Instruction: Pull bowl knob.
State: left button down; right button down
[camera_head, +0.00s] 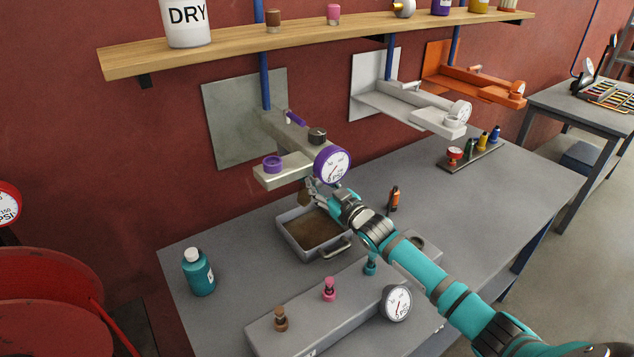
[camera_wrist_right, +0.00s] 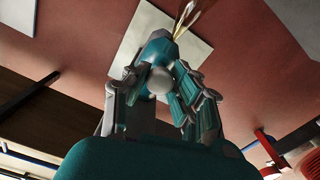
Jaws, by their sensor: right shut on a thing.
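A grey filter-regulator unit (camera_head: 290,135) with a purple-rimmed gauge (camera_head: 332,165) and a purple ring (camera_head: 273,164) is fixed to a panel on the wall. A small brownish piece (camera_head: 304,196), perhaps the bowl knob, hangs below it. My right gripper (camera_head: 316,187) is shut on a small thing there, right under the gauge. The fingers hide most of it, so I cannot tell its full shape. In the right wrist view the fingers (camera_wrist_right: 160,85) close in around a pale rounded part, and a brownish pointed piece (camera_wrist_right: 187,16) shows beyond them. My left gripper is not in view.
An open grey tray (camera_head: 290,234) with brown contents stands below the unit. A grey block (camera_head: 270,338) with coloured knobs and a gauge lies in front. A teal bottle (camera_head: 198,274) stands at left, an orange-black tool (camera_head: 393,199) at right. The wooden shelf (camera_head: 230,49) runs above.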

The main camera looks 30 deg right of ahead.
jog(key=shift+f, duration=0.1)
jog(key=c, duration=1.4)
grip_release()
jog(key=o, duration=0.3)
jog(key=shift+s, duration=0.25)
jog(key=shift+o, duration=0.2)
jog(key=s+d, duration=0.1)
jog(key=s, duration=1.1)
jog(key=shift+d, duration=0.4)
